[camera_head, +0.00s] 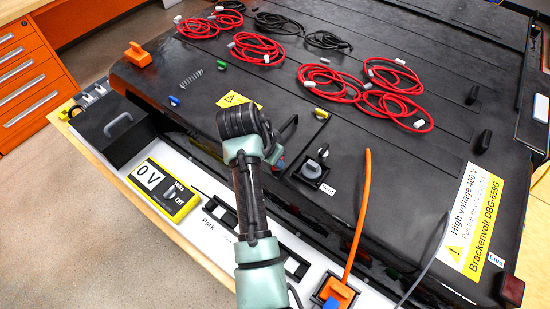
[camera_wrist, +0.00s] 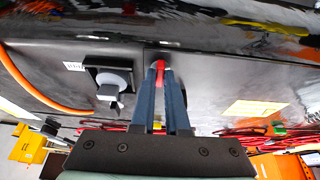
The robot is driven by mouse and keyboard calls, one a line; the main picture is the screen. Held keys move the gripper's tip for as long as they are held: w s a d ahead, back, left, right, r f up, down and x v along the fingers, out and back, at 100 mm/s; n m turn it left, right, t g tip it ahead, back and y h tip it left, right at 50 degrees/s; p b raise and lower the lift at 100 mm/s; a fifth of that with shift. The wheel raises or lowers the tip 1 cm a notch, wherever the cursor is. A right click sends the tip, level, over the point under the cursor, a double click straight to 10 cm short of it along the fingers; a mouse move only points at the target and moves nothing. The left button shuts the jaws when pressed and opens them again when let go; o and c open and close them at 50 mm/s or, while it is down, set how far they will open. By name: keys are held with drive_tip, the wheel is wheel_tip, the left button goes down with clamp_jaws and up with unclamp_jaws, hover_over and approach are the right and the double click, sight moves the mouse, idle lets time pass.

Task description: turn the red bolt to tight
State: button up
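The red bolt (camera_wrist: 160,72) shows in the wrist view as a narrow red piece at the dark pack surface. My gripper (camera_wrist: 162,78) has its two blue fingers on either side of it, and the red fills the narrow gap at the tips. The fingers look shut on the bolt. In the head view my gripper (camera_head: 277,157) is at the near side of the black pack (camera_head: 390,170), partly behind my wrist. The bolt's marks for tight or loose cannot be made out.
A grey rotary knob (camera_wrist: 112,84) on a black square base is beside the fingers; it also shows in the head view (camera_head: 311,169). An orange cable (camera_head: 360,210) arches to its right. Red cable coils (camera_head: 257,48) lie on the pack. A 0 V meter (camera_head: 163,190) is on the front ledge.

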drive_tip(key=o, duration=0.4)
drive_tip(key=shift+r, duration=0.1)
drive_tip(key=shift+v, duration=6.4)
